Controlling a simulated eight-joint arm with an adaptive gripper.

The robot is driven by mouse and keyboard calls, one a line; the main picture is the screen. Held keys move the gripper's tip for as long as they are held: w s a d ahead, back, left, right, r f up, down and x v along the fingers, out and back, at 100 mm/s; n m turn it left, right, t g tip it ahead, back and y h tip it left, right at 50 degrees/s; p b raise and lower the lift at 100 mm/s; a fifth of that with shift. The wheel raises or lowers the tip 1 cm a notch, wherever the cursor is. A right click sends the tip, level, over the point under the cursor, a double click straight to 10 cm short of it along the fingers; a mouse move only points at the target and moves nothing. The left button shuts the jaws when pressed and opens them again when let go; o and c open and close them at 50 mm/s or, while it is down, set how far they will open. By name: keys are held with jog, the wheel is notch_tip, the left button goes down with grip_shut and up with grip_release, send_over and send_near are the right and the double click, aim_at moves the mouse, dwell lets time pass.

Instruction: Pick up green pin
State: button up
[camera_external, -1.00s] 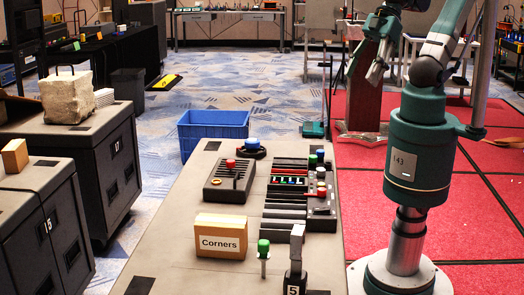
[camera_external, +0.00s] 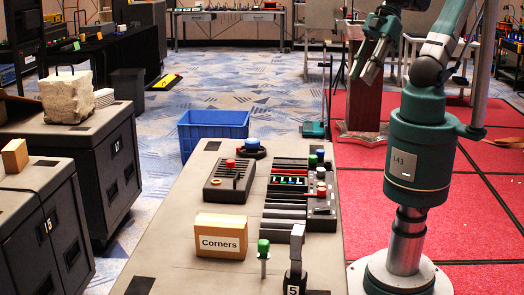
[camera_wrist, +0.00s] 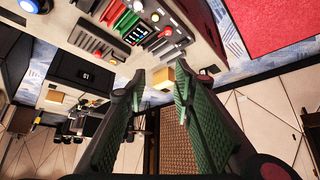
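The green pin (camera_external: 263,249) stands upright near the front of the grey table, with a green head on a pale stem. It is right of the tan Corners box (camera_external: 221,236) and left of a grey upright piece marked 5 (camera_external: 296,259). My gripper (camera_external: 371,73) is raised at the upper right, well away from the pin. In the wrist view, its two green-padded fingers (camera_wrist: 160,73) are spread apart with nothing between them. I cannot make out the green pin in the wrist view.
A black panel with a red knob (camera_external: 229,181) and a slotted rack (camera_external: 286,213) with several coloured knobs sit on the table (camera_external: 190,225). A blue crate (camera_external: 213,133) is behind it. Dark cases (camera_external: 110,160) stand at the left. The table's left side is clear.

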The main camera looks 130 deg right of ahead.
jog(key=w+a+r+m+g, duration=0.2)
jog(key=w+r+m, duration=0.1)
jog(key=w+r, duration=1.1)
jog(key=m+g+h, duration=0.2)
jog(key=m+h, duration=0.1)
jog(key=m, duration=0.4)
send_over(265, 242)
notch_tip(265, 242, down, 9)
jog(key=f, duration=3.3)
jog(key=shift+s+a+f, duration=0.15)
jog(key=shift+a+f, duration=0.1)
jog(key=shift+x, duration=1.3)
